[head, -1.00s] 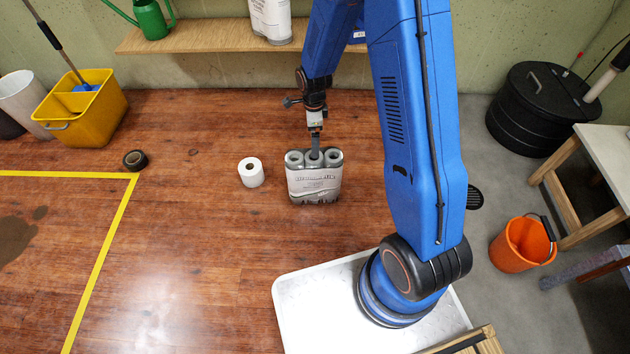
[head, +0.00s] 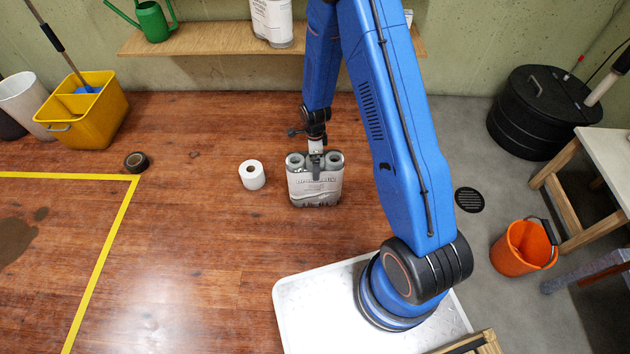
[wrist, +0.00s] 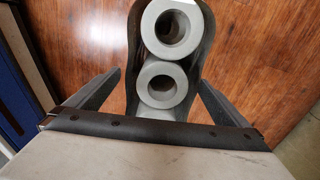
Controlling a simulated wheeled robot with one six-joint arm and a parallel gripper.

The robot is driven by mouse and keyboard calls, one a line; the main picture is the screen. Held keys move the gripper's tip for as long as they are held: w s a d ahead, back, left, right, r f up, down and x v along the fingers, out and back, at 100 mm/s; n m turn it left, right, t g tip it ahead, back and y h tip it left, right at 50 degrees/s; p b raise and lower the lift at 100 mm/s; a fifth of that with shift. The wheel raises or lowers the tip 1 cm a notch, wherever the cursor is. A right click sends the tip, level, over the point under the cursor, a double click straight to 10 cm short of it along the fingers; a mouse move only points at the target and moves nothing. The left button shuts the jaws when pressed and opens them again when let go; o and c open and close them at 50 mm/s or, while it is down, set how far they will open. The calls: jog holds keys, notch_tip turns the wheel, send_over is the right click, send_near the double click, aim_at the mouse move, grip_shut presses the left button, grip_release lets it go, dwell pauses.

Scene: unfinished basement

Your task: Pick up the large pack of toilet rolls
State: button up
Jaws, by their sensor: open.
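The large pack of toilet rolls (head: 315,188) stands upright on the wooden floor, wrapped in grey printed film, with roll ends facing up. My gripper (head: 317,170) is over the middle of the pack and hides part of its top. In the wrist view, the open gripper (wrist: 152,85) has one finger on each side of the pack (wrist: 163,82). I cannot tell whether either finger touches it. Part of the pack is hidden behind the gripper body.
A single white toilet roll (head: 252,175) stands on the floor just left of the pack. A roll of black tape (head: 136,162) lies further left, near yellow floor tape (head: 105,250). A wooden shelf (head: 200,40) runs along the back wall. The floor in front is clear.

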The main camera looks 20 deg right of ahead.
jog(key=f, duration=0.5)
jog(key=shift+w+d+f, duration=0.1)
jog(key=shift+w+f, duration=0.05)
jog(key=shift+w, duration=0.05)
jog(key=shift+c, duration=0.3)
jog(key=c, duration=1.9)
